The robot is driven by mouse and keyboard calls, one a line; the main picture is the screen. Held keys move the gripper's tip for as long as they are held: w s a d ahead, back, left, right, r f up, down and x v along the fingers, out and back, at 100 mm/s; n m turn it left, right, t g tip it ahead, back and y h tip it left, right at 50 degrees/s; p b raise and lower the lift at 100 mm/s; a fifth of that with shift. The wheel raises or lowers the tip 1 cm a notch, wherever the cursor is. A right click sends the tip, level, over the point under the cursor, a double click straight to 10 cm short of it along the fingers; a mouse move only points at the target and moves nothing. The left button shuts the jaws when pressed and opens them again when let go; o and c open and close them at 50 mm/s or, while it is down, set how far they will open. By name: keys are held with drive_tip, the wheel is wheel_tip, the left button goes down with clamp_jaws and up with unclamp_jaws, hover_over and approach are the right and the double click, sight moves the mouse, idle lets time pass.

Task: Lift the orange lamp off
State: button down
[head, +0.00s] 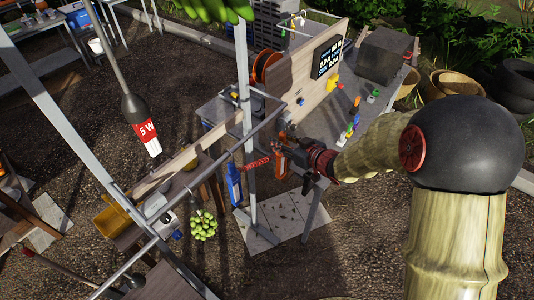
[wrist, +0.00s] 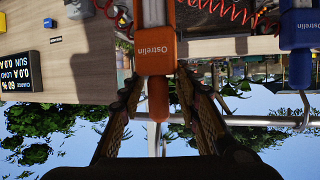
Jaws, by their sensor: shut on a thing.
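The orange lamp (wrist: 154,52), marked "Ostrelin", is upright in neither view's frame alone but sits between my fingers in the wrist view, its narrow end toward my palm. In the head view the orange lamp (head: 281,164) shows small, hanging beside the rail near the bench's end. My gripper (wrist: 156,78) is shut on the lamp, one finger on each side; in the head view my gripper (head: 285,147) reaches it from the right. A similar blue lamp (wrist: 299,40) hangs to the right in the wrist view, and the blue lamp (head: 234,186) also shows in the head view.
A red coiled cord (head: 258,162) runs near the lamps. Metal posts and a rail (wrist: 250,121) stand close by. The bench carries a dark display (head: 327,58) and several coloured knobs.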

drive_tip(key=s+d+p, duration=0.2)
drive_tip(key=s+d, duration=0.3)
drive_tip(key=d, duration=0.1)
drive_tip(key=shift+d, duration=0.15)
idle(0.7)
